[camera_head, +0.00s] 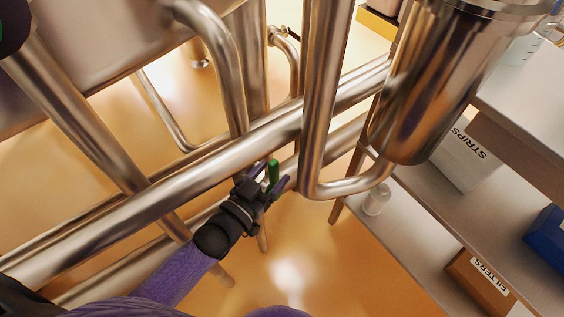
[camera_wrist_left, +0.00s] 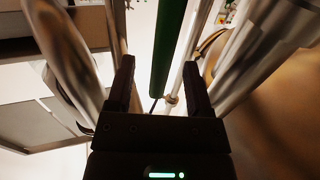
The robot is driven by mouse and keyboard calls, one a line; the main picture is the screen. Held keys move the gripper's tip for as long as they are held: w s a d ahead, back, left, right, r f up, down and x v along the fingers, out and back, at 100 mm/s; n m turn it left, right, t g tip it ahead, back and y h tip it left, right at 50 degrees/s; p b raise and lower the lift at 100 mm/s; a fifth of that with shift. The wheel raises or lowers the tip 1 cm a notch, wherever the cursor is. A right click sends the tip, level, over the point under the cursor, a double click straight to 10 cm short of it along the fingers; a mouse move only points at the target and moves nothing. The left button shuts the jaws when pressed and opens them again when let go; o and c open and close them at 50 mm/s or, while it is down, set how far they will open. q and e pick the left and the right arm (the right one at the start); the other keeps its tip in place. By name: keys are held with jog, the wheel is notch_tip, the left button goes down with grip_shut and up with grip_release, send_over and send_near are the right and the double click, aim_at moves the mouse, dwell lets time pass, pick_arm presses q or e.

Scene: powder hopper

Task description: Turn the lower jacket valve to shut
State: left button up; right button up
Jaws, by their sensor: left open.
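A green valve handle (camera_head: 273,172) shows in the head view, just below the large diagonal steel pipe. My left gripper (camera_head: 270,179) is at this handle, its two fingers on either side of it. In the left wrist view the green handle (camera_wrist_left: 168,45) runs between and beyond the open fingers of my left gripper (camera_wrist_left: 161,80), with a gap on both sides. The valve body is hidden behind the pipe and gripper. My right gripper is not in view.
A thick diagonal pipe (camera_head: 225,155) passes close above my left gripper. A bent pipe (camera_head: 345,188) leads to a steel vessel (camera_head: 415,90) at the right. Shelves at the right hold a STRIPS box (camera_head: 462,160) and a FILTERS box (camera_head: 478,280).

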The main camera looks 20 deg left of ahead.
aim_at(270, 176)
pick_arm(q)
jog(key=shift+b+x, duration=0.35)
jog(key=shift+x, duration=1.2)
grip_shut()
